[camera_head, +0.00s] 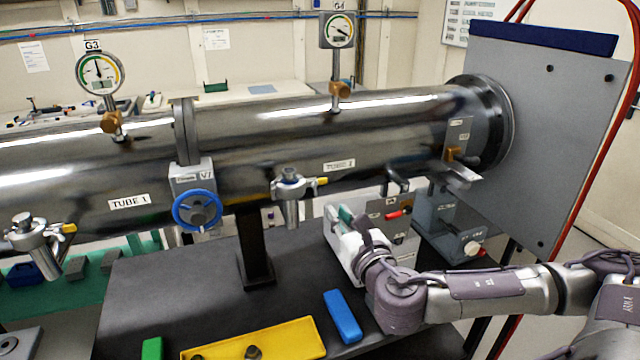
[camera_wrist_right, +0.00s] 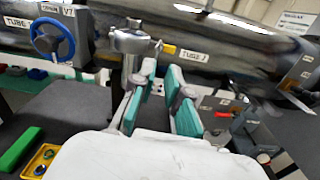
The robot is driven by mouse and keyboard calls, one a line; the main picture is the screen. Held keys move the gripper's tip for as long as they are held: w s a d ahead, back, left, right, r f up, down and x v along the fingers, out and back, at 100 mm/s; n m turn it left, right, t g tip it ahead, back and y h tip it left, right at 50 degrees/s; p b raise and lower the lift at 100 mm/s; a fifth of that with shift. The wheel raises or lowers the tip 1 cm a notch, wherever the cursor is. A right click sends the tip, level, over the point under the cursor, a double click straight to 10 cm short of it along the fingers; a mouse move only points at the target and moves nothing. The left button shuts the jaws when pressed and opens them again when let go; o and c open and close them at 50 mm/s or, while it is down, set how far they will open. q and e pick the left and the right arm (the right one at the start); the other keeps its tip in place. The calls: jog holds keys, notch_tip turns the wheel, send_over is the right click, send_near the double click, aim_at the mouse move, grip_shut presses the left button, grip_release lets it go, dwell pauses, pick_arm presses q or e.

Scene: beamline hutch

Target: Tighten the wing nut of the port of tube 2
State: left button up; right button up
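Tube 2 (camera_head: 400,130) is the steel tube on the right, labelled TUBE 2. Its port (camera_head: 291,188) is a short metal stub with a clamp on the near side, and a yellow-tipped wing nut (camera_head: 321,181) sticks out to the right. In the right wrist view the port (camera_wrist_right: 131,62) and the yellow wing nut (camera_wrist_right: 168,48) show just beyond the fingers. My right gripper (camera_head: 345,216) is below and right of the port, apart from the wing nut. In the wrist view its teal-padded fingers (camera_wrist_right: 162,82) are spread with nothing between them. My left gripper is in neither view.
Tube 1 (camera_head: 70,185) has a similar port (camera_head: 36,240) at left. A yellow tray (camera_head: 290,338) and blue block (camera_head: 342,316) lie on the dark table (camera_head: 160,285).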

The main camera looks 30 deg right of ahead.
aim_at(316, 187)
jog(key=p+x, duration=0.4)
jog(key=x, duration=0.7)
jog(key=shift+w+a, duration=0.1)
grip_shut()
